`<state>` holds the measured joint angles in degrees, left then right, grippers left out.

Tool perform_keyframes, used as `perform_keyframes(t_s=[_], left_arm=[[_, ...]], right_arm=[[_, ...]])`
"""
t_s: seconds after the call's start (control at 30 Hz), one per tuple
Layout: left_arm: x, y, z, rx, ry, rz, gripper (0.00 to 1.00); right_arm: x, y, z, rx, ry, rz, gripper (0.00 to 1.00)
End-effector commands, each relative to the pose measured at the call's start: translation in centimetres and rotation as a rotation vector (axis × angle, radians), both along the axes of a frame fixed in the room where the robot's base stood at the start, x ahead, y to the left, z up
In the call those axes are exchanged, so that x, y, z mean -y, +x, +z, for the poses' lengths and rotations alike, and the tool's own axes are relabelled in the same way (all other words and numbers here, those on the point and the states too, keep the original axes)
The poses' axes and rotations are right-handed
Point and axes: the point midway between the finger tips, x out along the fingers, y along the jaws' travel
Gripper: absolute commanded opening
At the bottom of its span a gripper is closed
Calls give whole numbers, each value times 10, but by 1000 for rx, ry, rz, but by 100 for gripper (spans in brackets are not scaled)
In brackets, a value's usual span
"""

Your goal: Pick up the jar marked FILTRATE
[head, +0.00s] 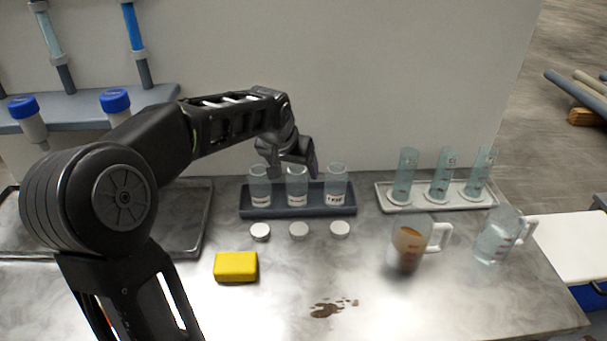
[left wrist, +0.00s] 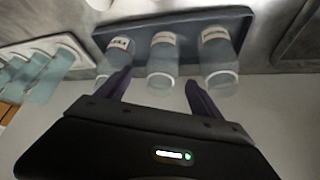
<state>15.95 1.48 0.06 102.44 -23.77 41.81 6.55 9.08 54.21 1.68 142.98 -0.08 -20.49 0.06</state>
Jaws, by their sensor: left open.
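Three clear glass jars with white labels stand upright in a dark tray (head: 290,211): left jar (head: 260,190), middle jar (head: 297,190) and right jar (head: 336,187). The label print is too small to read surely, so I cannot tell which says FILTRATE. My left gripper (head: 291,165) is over the back of the tray, by the left and middle jars' tops. In the left wrist view the open fingers (left wrist: 160,80) appear either side of the middle jar (left wrist: 162,62), with nothing visibly gripped. Contact cannot be told. My right gripper is out of view.
Three white lids (head: 299,230) lie before the tray. A yellow sponge (head: 236,267) and brown spill (head: 331,308) are nearer. A brown-filled beaker (head: 409,246), a clear jug (head: 494,238) and a cylinder rack (head: 392,205) stand right. The wall is close behind.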

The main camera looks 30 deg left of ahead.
Motion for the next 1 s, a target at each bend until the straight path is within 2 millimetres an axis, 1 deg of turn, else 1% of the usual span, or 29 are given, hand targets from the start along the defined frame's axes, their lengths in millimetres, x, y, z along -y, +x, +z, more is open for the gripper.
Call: perform_keyframes(t_s=[0.33, 0.6, 0.9, 1.0], left_arm=[[0, 1, -1, 0, 0, 0, 76], [-4, 12, -21, -2, 0, 0, 76], [-4, 13, -23, 0, 0, 0, 76], [-5, 16, -27, -1, 0, 0, 76]], right_arm=[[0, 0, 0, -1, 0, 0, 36], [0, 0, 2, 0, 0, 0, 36], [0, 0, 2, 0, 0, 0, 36], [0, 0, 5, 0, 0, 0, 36]])
